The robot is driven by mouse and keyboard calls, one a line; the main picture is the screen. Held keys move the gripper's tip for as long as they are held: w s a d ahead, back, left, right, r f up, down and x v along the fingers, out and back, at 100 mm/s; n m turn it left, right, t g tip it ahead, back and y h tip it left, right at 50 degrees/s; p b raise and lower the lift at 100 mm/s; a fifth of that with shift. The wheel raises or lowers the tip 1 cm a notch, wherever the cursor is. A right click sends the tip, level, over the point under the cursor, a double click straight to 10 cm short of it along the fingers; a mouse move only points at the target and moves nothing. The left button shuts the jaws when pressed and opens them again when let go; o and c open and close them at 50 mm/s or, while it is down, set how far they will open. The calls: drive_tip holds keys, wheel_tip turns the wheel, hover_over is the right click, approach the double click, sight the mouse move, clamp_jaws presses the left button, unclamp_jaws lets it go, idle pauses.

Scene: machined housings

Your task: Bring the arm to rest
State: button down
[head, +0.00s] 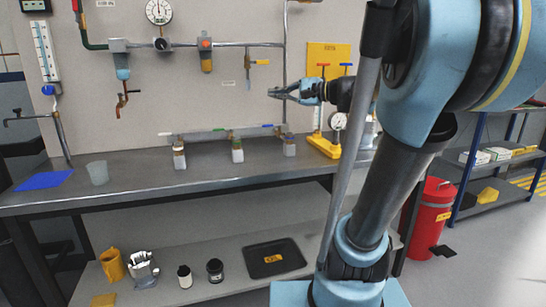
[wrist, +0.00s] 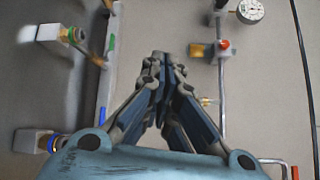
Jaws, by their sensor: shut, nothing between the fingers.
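My gripper (head: 282,94) is held out in front of the wall panel, above the back of the bench, to the left of the yellow board. In the wrist view my gripper (wrist: 160,56) points away from the camera with its fingertips together. Nothing shows between the fingers. My blue and black arm fills the right side of the head view and hides part of the bench's right end.
A steel bench (head: 130,190) runs along the wall, with a cup (head: 97,172) and blue sheet (head: 45,180) on it. Pipes, valves and a gauge (head: 159,11) line the wall. A yellow stand (head: 325,145) is near my wrist. A red bin (head: 431,215) stands right.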

drive_tip(key=s+d+f+n+g+h, duration=0.1)
drive_tip(key=s+f+n+g+h, duration=0.15)
drive_tip(key=s+f, duration=0.55)
drive_tip(key=s+d+f+n+g+h, duration=0.15)
drive_tip(key=s+f+h, duration=0.25)
drive_tip(key=f, duration=0.9)
drive_tip(key=s+d+f+n+g+h, duration=0.1)
drive_tip(key=s+d+f+n+h, duration=0.1)
drive_tip(key=s+d+f+h, duration=0.2)
drive_tip(key=s+d+f+n+h, duration=0.2)
drive_tip(key=s+d+f+h, duration=0.2)
drive_tip(key=d+f, duration=0.7)
drive_tip(key=shift+s+f+n+g, duration=0.2)
drive_tip(key=shift+s+n+g, duration=0.15)
drive_tip(key=shift+s, duration=0.8)
drive_tip(key=shift+h, duration=0.25)
